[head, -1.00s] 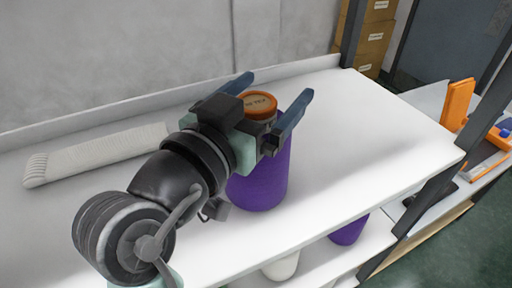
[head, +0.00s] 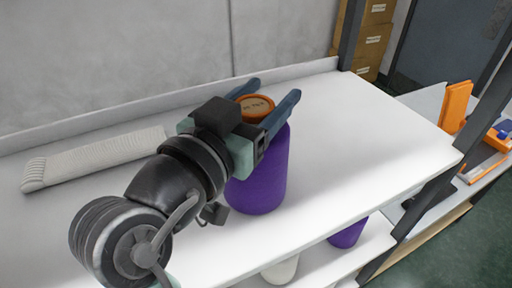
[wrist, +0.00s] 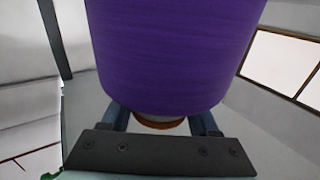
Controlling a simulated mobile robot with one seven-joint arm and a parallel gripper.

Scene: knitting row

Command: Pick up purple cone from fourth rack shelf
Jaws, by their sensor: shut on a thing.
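The purple cone (head: 262,182) stands upright on the white rack shelf (head: 345,150), with an orange-brown top (head: 255,106). My gripper (head: 268,97) reaches it from the left, with its two blue fingers on either side of the orange-brown top and shut on it. In the wrist view the purple cone (wrist: 172,50) fills the upper middle, and the fingers (wrist: 160,120) lie on both sides of its narrow orange end. I cannot tell whether its base has left the shelf.
A white ribbed piece (head: 95,158) lies at the left on the same shelf. Another purple cone (head: 348,232) and a cream cone (head: 281,268) stand on the shelf below. A dark rack post (head: 425,205) is at the right. The shelf right of the cone is clear.

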